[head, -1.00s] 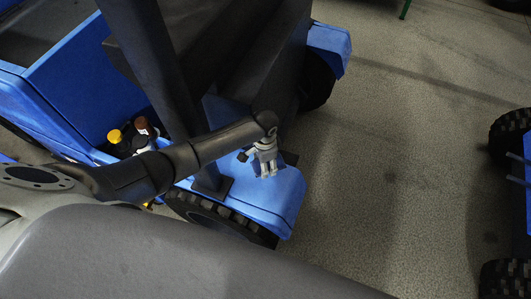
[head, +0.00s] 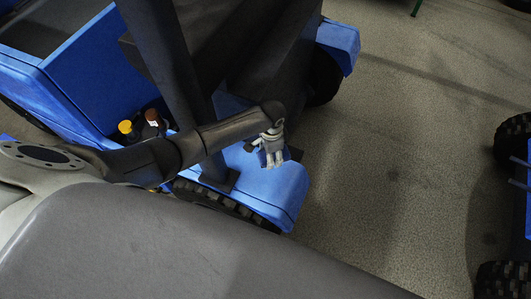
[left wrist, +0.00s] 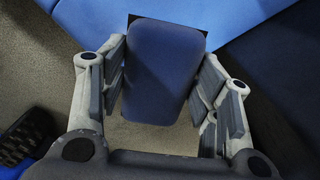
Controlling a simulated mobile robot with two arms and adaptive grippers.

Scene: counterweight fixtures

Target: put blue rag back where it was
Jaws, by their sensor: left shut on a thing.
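The blue rag (left wrist: 163,70) looks like a dark blue pad with rounded corners in the left wrist view. My left gripper (head: 272,150) is over the blue fender of a vehicle in the head view, near the fender's right edge. It is shut on the rag, with one set of fingers along each long side of it. A narrow gap seems to show beside the fingers at left. In the head view the rag is mostly hidden by the gripper. My right gripper is in neither view.
The vehicle's blue fender (head: 270,186) lies under my gripper, above a black wheel (head: 225,207). A dark post (head: 165,60) rises close beside my arm. Bottles with yellow (head: 125,127) and brown caps stand in the vehicle. Open floor (head: 400,140) lies to the right, with another wheeled vehicle beyond.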

